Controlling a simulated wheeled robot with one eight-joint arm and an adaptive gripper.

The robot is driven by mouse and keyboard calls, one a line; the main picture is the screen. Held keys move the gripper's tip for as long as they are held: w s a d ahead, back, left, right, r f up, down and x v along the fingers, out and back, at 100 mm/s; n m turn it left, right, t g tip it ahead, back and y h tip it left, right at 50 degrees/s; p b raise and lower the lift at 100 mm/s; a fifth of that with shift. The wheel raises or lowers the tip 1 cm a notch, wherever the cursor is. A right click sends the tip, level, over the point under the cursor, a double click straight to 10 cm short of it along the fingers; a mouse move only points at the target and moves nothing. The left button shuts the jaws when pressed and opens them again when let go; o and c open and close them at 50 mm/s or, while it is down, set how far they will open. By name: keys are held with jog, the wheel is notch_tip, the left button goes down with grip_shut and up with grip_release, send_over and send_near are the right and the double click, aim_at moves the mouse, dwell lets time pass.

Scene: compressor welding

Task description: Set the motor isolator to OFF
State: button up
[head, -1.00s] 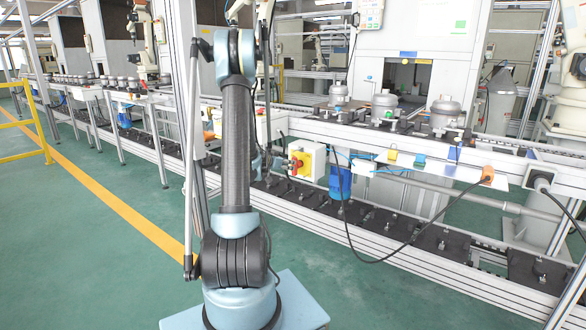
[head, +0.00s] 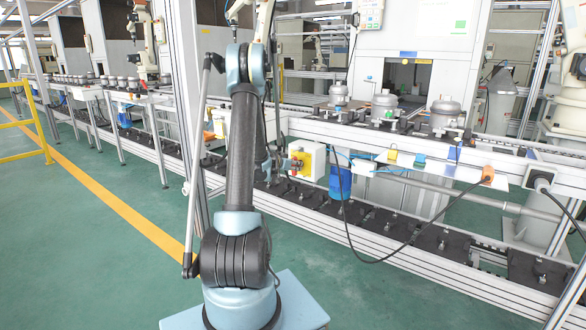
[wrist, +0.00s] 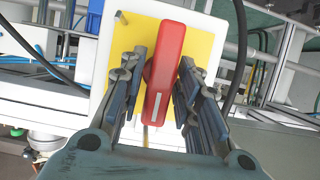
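The motor isolator is a white box with a yellow plate (head: 307,160) on the front rail of the line. Its red handle (wrist: 166,75) fills the middle of the wrist view, pointing nearly straight up and down there, with a pale stripe near its lower end. My gripper (wrist: 162,68) has its fingers on both sides of the handle. A narrow gap seems to show on the left, so the fingers look open around it; contact on the right is unclear. In the head view my gripper (head: 289,163) is at the isolator's face and partly covers the handle.
A blue cylinder (head: 340,183) hangs just right of the isolator. A black cable (head: 385,255) loops down in front of the conveyor, and another dark cable (wrist: 32,42) crosses the wrist view's upper left. Green floor is clear left of my base.

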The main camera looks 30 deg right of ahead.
jog(key=shift+a, duration=0.1)
jog(key=shift+c, duration=0.5)
jog(key=n, duration=0.1)
jog(key=n+g+h, duration=0.1)
jog(key=shift+w+n, duration=0.25)
jog(key=shift+n, duration=0.05)
jog(key=n+g, duration=0.1)
jog(key=n, duration=0.1)
jog(key=n+g+h, duration=0.1)
jog(key=shift+w+f+n+h, duration=0.2)
jog(key=shift+n+h, duration=0.1)
jog(key=shift+n, duration=0.1)
jog(key=n+g+h, duration=0.1)
jog(key=n, duration=0.2)
jog(key=shift+f+g, duration=0.15)
jog(key=shift+g, duration=0.25)
jog(key=shift+a+f+n+h, duration=0.15)
jog(key=shift+n+h, duration=0.85)
jog(key=shift+n, duration=0.9)
jog(key=o, duration=0.8)
